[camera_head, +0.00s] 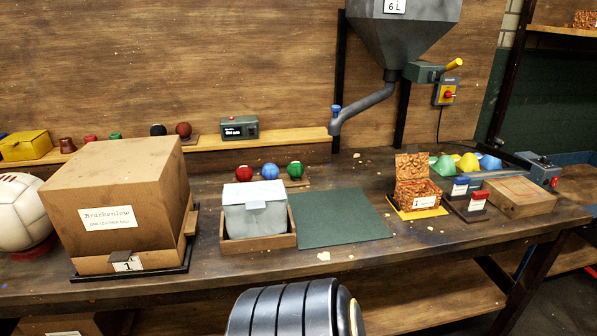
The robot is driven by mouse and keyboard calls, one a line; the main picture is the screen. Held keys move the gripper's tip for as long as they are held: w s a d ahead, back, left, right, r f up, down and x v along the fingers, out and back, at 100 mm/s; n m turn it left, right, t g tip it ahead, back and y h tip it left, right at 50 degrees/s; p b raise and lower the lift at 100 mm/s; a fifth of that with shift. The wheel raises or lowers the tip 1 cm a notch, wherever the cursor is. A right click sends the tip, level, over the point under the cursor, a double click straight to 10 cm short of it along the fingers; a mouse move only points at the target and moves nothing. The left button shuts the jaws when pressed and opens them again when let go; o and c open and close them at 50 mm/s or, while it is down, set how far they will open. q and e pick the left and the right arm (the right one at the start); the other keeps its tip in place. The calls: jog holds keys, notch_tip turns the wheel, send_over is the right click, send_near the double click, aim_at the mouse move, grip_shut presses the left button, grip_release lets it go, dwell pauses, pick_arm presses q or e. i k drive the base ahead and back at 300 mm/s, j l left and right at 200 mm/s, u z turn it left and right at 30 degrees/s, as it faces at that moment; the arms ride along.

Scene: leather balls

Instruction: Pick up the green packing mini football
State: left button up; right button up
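A small green ball (294,169) with pale markings rests at the right end of a low wooden holder, behind the grey box and the green mat. It is the only green ball in view and looks like the mini football. A blue ball (270,171) and a red ball (244,173) sit to its left in the same row. Neither of my grippers shows in the head view, and nothing is seen touching the green ball.
A large cardboard box (120,190) stands left, beside a white ball (18,212). A grey box (256,210) in a wooden tray stands in front of the balls. The green mat (338,218) is clear. A small patterned open box (417,192) stands right; a hopper (404,35) hangs behind.

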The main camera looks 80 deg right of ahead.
aim_at(296, 169)
jog(key=z, duration=2.55)
